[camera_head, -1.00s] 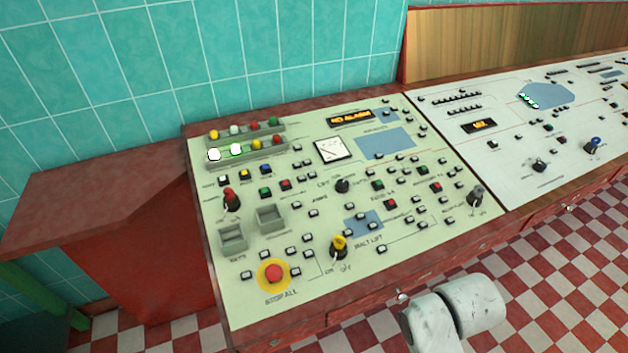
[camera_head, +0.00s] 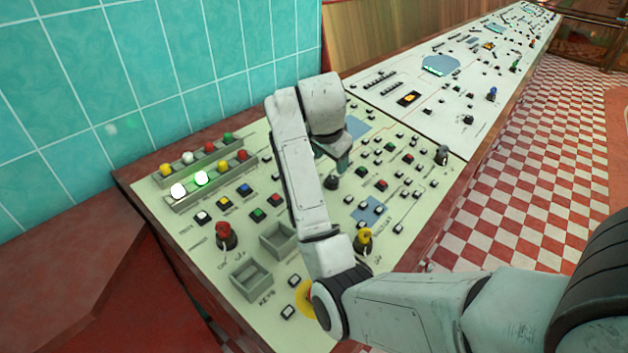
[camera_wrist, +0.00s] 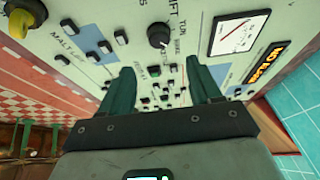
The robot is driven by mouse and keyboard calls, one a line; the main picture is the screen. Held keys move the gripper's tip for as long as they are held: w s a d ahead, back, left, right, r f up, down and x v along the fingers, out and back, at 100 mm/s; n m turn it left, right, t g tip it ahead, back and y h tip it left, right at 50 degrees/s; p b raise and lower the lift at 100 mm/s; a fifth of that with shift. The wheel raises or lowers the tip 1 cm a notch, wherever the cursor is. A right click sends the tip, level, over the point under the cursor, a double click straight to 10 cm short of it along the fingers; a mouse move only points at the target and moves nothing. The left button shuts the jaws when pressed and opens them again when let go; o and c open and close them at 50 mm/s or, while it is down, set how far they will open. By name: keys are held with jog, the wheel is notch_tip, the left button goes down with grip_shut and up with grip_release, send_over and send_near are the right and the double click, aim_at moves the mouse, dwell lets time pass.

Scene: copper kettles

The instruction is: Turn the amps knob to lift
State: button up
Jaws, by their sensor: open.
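The black round amps knob (camera_head: 332,183) sits on the cream control panel (camera_head: 350,232), just below my gripper in the head view. In the wrist view, the knob (camera_wrist: 158,35) has a pale pointer line, with a label reading LIFT beside it and other lettering partly readable. My gripper (camera_wrist: 160,78) is open, its two dark green fingers apart and empty. The knob appears past the fingertips, roughly centred between them, not touched in that view. In the head view, my gripper (camera_head: 338,160) is largely hidden by my wrist.
A red lever knob (camera_head: 224,235), a yellow knob (camera_head: 364,240) and a grey knob (camera_head: 441,153) stand up from the panel. Several buttons surround the amps knob. The meter (camera_wrist: 237,33) is right of it in the wrist view. My forearm covers part of the stop button.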

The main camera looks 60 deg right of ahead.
aim_at(333, 179)
jog(key=x, duration=1)
jog(key=shift+f, duration=0.1)
jog(key=c, duration=1)
